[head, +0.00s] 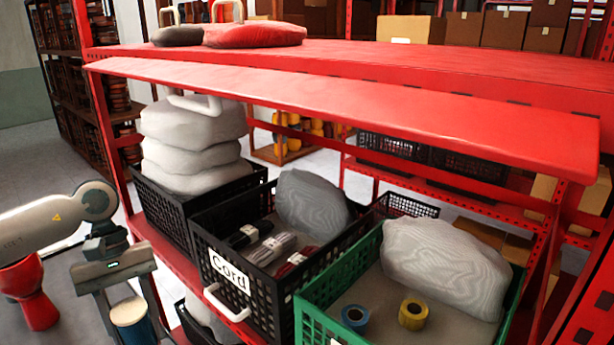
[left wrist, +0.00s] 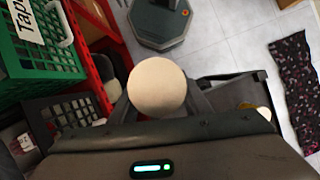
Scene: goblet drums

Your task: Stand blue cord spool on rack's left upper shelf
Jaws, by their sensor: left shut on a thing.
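The blue cord spool (head: 128,312) is at the lower left of the head view, upright, with a pale round end on top and blue cord below. My left gripper (head: 131,322) is shut on it, a finger on each side. In the left wrist view the pale end of the spool (left wrist: 157,87) shows between the fingers and hides its cord. The spool is in front of the red rack, to the left of its bins and lower than its upper shelf (head: 370,62). My right gripper is not in view.
A red front panel (head: 330,100) slopes below the upper shelf. Grey and red bags (head: 256,34) lie on the shelf's left part; its middle is bare. Black bins, one labelled Cord (head: 229,271), and a green bin (head: 305,325) fill the level below. A red goblet drum (head: 36,303) stands left.

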